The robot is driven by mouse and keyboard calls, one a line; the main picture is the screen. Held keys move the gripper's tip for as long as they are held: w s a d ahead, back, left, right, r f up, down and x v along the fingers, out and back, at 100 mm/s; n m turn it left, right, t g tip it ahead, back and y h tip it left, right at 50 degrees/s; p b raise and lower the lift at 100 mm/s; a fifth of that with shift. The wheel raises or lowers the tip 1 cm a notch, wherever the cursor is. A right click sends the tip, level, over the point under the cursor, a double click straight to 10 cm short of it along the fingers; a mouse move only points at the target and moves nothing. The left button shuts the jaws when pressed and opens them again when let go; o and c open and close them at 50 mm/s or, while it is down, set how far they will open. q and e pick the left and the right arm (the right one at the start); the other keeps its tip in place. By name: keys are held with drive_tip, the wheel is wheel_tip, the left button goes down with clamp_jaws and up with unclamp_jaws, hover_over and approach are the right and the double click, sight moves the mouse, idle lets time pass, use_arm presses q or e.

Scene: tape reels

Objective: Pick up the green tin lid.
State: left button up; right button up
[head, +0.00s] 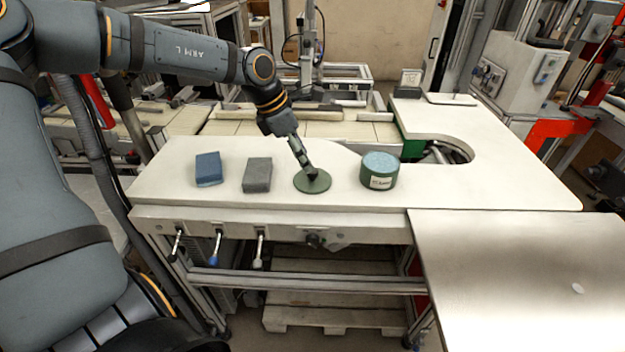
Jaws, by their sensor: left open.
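The green tin lid (313,184) is a flat round disc lying on the white table (450,192), left of the green tin. My left gripper (311,174) reaches down from the upper left, with its fingertips over the lid's middle. It is open. I cannot tell whether the fingertips touch the lid, and they hide a small part of it. My right gripper is not in view.
A round green tin (380,172) with a pale blue top and a label stands right of the lid. A grey block (257,175) and a blue block (208,169) lie to its left. The table's right part is clear, with a curved cutout behind.

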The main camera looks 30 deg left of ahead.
sight(313, 176)
use_arm(q)
drive_tip(key=x, duration=0.4)
drive_tip(key=shift+w+d+f+p, duration=0.1)
drive_tip(key=shift+f+p, duration=0.2)
drive_tip(key=shift+p, duration=0.05)
drive_tip(key=shift+c, duration=1)
clamp_jaws()
